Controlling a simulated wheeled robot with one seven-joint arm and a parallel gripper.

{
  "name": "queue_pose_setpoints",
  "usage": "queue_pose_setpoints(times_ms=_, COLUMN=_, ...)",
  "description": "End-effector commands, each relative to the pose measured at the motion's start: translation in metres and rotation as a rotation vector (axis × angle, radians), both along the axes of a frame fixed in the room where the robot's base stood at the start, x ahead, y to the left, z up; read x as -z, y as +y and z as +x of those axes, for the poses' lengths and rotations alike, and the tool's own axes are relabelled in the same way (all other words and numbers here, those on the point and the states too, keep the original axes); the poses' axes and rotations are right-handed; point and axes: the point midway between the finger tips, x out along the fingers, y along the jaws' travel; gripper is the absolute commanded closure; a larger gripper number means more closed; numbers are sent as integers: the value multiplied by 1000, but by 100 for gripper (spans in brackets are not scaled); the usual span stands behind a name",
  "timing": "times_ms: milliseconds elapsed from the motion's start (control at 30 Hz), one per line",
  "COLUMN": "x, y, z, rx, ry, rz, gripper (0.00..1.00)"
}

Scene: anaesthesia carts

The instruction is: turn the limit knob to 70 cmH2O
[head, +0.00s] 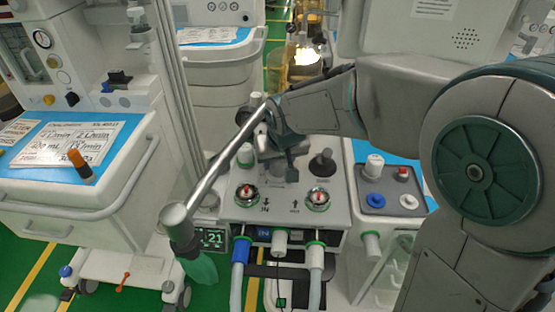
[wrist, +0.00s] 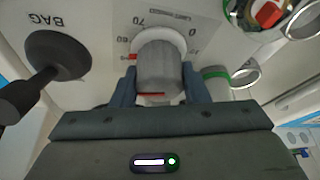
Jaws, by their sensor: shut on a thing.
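The limit knob (wrist: 160,66) is a grey ribbed cylinder on a white round base, in the middle of the wrist view. Printed numbers ring it, with a 70 at its upper left and another number below that. A small red mark shows at the knob's left edge, and a red line shows low on its near end. My gripper (wrist: 159,88) has one finger on each side of the knob and is shut on it. In the head view my gripper (head: 282,155) is over the middle of the white panel and hides the knob.
A black bag knob (wrist: 58,55) juts out left of my gripper in the wrist view. A thick grey bar (head: 222,165) crosses the front left. Hoses hang below the panel.

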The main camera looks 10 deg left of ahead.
Motion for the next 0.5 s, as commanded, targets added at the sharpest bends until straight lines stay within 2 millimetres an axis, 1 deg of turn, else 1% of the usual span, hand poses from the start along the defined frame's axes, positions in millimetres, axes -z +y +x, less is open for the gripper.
queue_pose_setpoints(times_ms=33, x=-1, y=1, z=0, rx=0, ry=-1, rz=2, gripper=56)
queue_pose_setpoints(times_ms=67, x=-1, y=1, z=0, rx=0, ry=-1, rz=2, gripper=48)
queue_pose_setpoints(times_ms=100, x=-1, y=1, z=0, rx=0, ry=-1, rz=2, gripper=37)
queue_pose_setpoints(times_ms=367, x=-1, y=0, z=0, rx=0, ry=-1, rz=0, gripper=37)
queue_pose_setpoints(times_ms=500, x=-8, y=-1, z=-2, rx=1, ry=-3, rz=1, gripper=37)
